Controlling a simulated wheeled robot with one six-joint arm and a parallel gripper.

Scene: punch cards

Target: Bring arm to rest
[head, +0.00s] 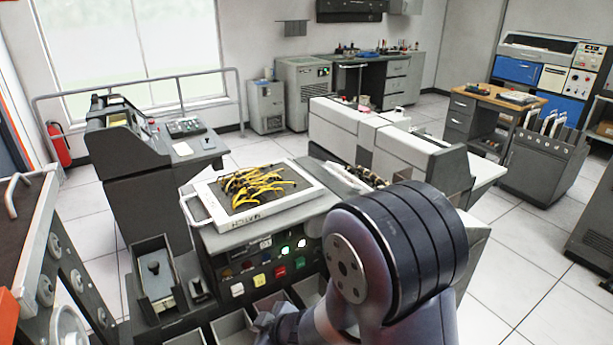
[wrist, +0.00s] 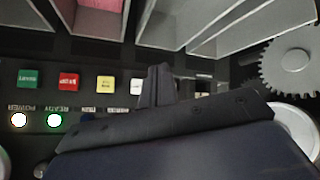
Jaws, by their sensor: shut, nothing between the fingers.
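My gripper (wrist: 158,85) is in the wrist view, in front of a dark control panel (wrist: 22,100). Its dark fingers are together, with nothing between them. I cannot tell whether the fingertips touch the panel. In the head view my arm's large round joint fills the lower middle, beside the machine (head: 222,240) with the button panel. The arm hides part of that machine's right side, and the fingers are not clear there.
A handled tray (head: 295,205) of yellow wires sits on the machine. A green button (wrist: 29,79), red button (wrist: 69,80), yellow button (wrist: 105,83) and grey gear (wrist: 293,58) are close by in the wrist view. Open floor (head: 545,260) lies at right.

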